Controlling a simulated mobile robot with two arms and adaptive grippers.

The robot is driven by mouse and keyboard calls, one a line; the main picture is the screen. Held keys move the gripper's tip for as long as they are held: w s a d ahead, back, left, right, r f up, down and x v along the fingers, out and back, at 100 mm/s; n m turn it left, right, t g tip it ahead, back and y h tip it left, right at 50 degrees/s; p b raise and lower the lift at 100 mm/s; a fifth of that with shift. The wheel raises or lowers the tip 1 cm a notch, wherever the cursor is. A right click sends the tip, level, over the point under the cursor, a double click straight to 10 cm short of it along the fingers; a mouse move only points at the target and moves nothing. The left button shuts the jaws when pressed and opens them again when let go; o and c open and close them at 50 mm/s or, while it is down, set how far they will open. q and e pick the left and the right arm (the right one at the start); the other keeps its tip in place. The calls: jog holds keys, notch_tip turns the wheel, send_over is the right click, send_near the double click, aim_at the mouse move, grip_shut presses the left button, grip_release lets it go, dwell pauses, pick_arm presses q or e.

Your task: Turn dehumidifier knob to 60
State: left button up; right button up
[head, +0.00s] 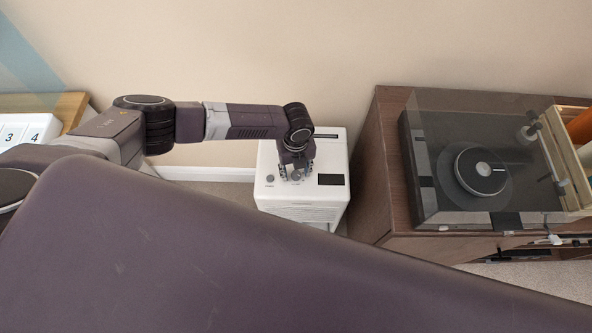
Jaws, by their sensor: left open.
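The dehumidifier (335,160) is a white box standing on the floor against the wall. Its top carries a dark display (331,180), a dark slot near the back and two grey round knobs. One knob (270,178) is at the left of the top, clear of the fingers. The other knob (296,175) is between or just below the fingertips of my left gripper (296,174). My left gripper points down over the top and is open. I cannot tell whether its fingers touch the knob. The knob markings are too small to read. My right gripper is not in view.
A brown wooden cabinet (371,190) stands close to the right of the dehumidifier. It bears a turntable (478,172) under a clear cover and a wooden crate (566,155). A white numbered panel (25,131) is at the far left. The beige wall is close behind.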

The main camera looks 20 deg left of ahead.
pick_arm(q)
grip_shut()
dwell(0.3)
